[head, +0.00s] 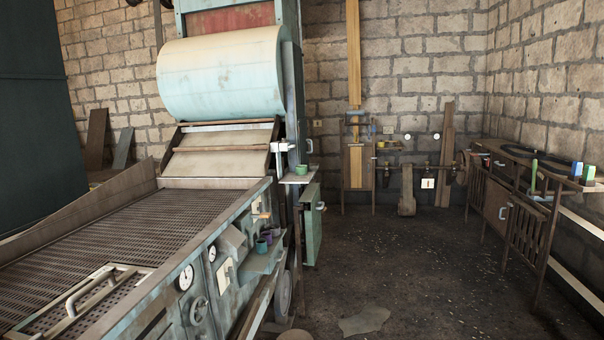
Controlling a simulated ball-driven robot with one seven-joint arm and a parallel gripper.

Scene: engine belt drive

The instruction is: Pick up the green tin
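A small green tin (302,170) stands on a small pale ledge (297,179) at the right side of the large machine, near the middle of the picture. It looks upright and nothing covers it. My gripper does not show in this view, so its distance to the tin cannot be told.
The machine with a perforated bed (110,240) and pale roller (222,75) fills the left. Small purple cups (262,246) sit on its side shelf. A wooden bench (500,190) with bottles stands right. The dark floor (420,270) between is mostly open, with a flat scrap (364,321).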

